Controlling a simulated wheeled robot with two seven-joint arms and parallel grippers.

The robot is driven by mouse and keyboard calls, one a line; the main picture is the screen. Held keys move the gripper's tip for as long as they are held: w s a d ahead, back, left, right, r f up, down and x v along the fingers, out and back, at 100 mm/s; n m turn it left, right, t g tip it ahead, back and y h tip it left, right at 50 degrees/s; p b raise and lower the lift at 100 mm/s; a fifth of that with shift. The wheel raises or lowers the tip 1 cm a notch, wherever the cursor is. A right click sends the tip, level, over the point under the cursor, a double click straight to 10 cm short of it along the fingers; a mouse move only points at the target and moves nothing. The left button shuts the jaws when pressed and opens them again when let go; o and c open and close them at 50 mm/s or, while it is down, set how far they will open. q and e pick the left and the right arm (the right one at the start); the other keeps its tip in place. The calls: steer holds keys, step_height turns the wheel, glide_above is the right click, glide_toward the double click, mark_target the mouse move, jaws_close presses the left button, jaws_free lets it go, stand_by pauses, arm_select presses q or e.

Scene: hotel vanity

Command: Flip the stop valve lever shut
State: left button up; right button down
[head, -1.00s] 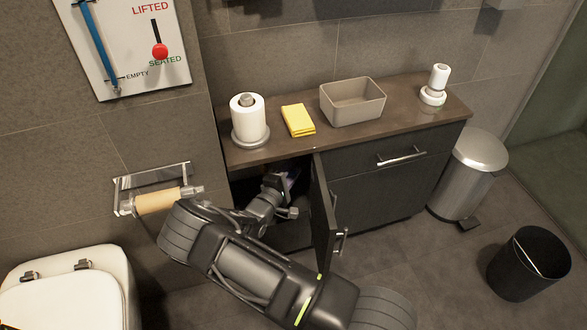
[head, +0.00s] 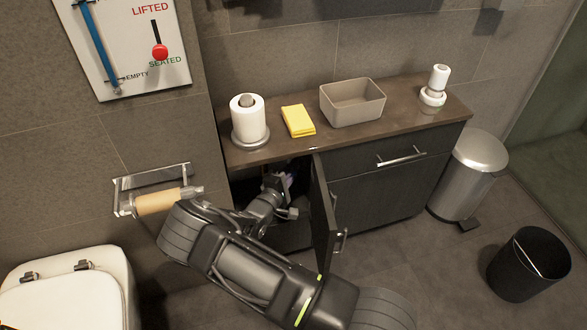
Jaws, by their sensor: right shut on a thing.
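My right gripper (head: 279,181) reaches through the open left door of the dark vanity cabinet (head: 376,200), under the countertop. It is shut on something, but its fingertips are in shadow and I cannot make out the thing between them. A small purple patch shows beside the fingers. The stop valve and its lever cannot be made out; the cabinet's dark inside, the gripper and my right arm hide most of that space. My left gripper is out of view.
The open cabinet door (head: 324,211) stands close to the right of my forearm. A toilet roll holder (head: 158,202) is on the wall to the left, above the toilet (head: 65,299). A paper roll (head: 248,121), yellow cloth (head: 298,121), beige bin (head: 352,106) and dispenser (head: 435,88) stand on the counter.

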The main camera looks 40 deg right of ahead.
stand_by(0.7)
steer(key=shift+f+m+y+p, duration=0.5)
steer(key=shift+f+p, duration=0.1)
steer(key=shift+p, duration=0.2)
steer(key=c, duration=1.5)
jaws_free()
steer(key=shift+o, duration=0.2)
